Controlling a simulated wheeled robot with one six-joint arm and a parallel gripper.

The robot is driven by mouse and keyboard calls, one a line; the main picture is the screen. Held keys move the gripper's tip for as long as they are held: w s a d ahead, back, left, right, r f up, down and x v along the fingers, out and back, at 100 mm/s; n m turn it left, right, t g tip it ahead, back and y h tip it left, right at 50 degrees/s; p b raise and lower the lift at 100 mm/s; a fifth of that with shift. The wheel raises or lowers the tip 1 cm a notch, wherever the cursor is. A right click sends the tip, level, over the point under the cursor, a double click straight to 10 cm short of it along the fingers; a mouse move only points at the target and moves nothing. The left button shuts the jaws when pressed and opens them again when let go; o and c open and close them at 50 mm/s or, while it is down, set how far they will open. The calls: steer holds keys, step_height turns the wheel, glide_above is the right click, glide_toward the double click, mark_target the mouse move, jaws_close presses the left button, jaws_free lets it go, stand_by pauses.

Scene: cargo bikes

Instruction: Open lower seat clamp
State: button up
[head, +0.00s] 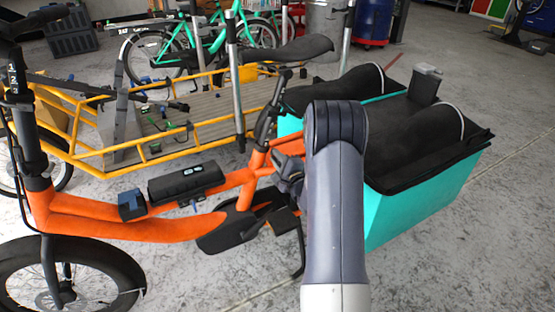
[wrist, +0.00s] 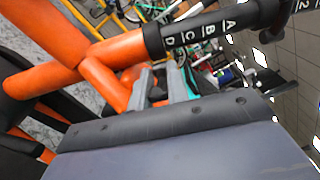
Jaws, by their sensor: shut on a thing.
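The orange cargo bike frame (head: 110,222) stands in the head view, with its black lower seat post (head: 266,122) rising from the orange seat tube (head: 257,158). In the wrist view the black post (wrist: 205,34) carries the letters A to D. The lower seat clamp (wrist: 153,42) is at the joint of the post and the orange tube; its lever is hard to make out. My gripper (wrist: 160,78) is at this joint, its two grey fingers close around a small part there. In the head view my gripper (head: 283,170) is partly hidden by my arm.
A turquoise cargo box (head: 415,208) with black cushions stands to the right. A black battery pack (head: 188,183) sits on the orange frame. A yellow cargo bike (head: 150,152) stands behind. Grey floor (head: 440,270) is free at the lower right.

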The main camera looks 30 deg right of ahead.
jaws_close()
steer(key=shift+a+h, duration=0.15)
steer(key=shift+h, duration=0.15)
steer(key=shift+w+a+r+m+h, duration=0.1)
steer(key=shift+a+m+h, duration=0.1)
steer(key=shift+m+h, duration=0.45)
steer(key=shift+a+m+g+h, duration=0.1)
steer(key=shift+m+g+h, duration=0.4)
steer(key=shift+h, duration=0.15)
steer(key=o, duration=0.7)
jaws_free()
